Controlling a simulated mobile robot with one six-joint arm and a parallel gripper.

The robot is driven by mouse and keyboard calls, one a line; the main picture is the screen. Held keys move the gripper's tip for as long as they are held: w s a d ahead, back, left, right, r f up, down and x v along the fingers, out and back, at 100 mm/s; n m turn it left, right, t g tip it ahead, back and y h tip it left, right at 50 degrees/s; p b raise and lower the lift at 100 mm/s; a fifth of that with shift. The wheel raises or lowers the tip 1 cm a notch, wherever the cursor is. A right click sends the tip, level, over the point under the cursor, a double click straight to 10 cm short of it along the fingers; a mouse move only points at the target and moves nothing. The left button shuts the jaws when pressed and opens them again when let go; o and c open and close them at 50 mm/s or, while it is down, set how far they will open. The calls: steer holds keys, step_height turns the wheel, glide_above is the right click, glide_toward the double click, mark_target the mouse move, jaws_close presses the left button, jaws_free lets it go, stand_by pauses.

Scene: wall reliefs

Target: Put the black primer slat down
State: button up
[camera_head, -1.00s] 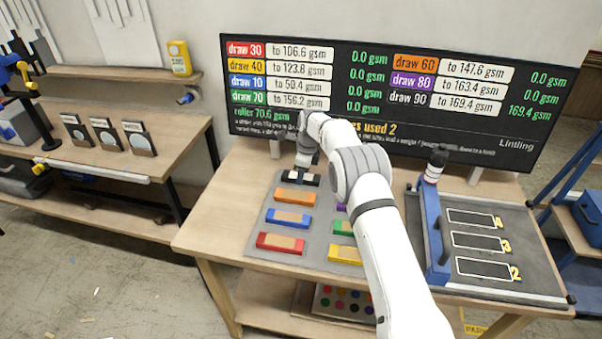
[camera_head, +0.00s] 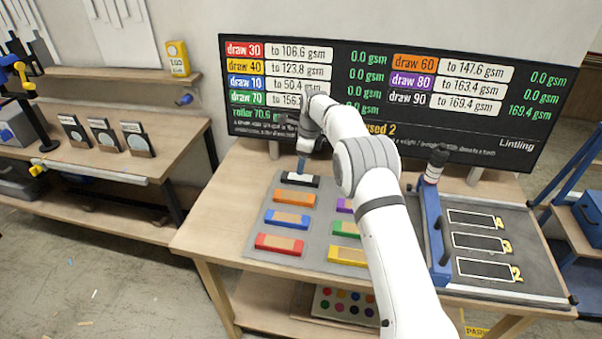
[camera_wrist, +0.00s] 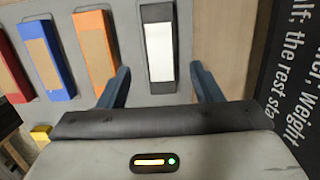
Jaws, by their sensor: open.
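The black primer slat (camera_head: 300,179) lies flat at the back of the grey mat (camera_head: 257,238), behind the orange slat (camera_head: 295,197). In the wrist view the black slat (camera_wrist: 159,45) shows its pale top face and lies between the lines of my two fingers, beyond their tips. My gripper (camera_head: 302,163) is above the black slat in the head view, with a visible gap. In the wrist view my gripper (camera_wrist: 159,78) has its blue fingers spread wide with nothing between them.
Blue (camera_head: 287,220), red (camera_head: 279,243), green (camera_head: 345,229) and yellow (camera_head: 347,256) slats share the mat. A wide screen (camera_head: 480,145) stands close behind. A blue-framed press board (camera_head: 437,235) is at right. Bare tabletop (camera_head: 215,215) lies to the left.

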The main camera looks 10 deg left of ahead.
mark_target(306, 178)
steer(key=s+d+r+n, duration=0.2)
steer(key=d+r, duration=0.3)
steer(key=r, duration=0.3)
steer(key=s+d+r+n, duration=0.2)
steer(key=d+r, duration=0.4)
steer(key=r, duration=0.2)
steer(key=s+d+r+n+t, duration=0.2)
steer(key=s+d+r+n, duration=0.35)
steer(key=s+d, duration=0.55)
steer(key=s+d+f+n, duration=0.1)
steer(key=s+d+n, duration=0.1)
steer(key=s, duration=0.7)
steer(key=s+d+f+n+h, duration=0.1)
steer(key=s+d, duration=0.4)
steer(key=s, duration=0.5)
steer(key=s+d+f+n+t, duration=0.1)
steer(key=s+d+f+n, duration=0.1)
steer(key=s+n, duration=0.3)
steer(key=s+d, duration=0.1)
steer(key=s, duration=0.3)
steer(key=shift+s+d+f+h, duration=0.2)
steer(key=shift+d+f+h, duration=0.1)
steer(key=shift+h, duration=0.1)
steer(key=shift+r, duration=0.1)
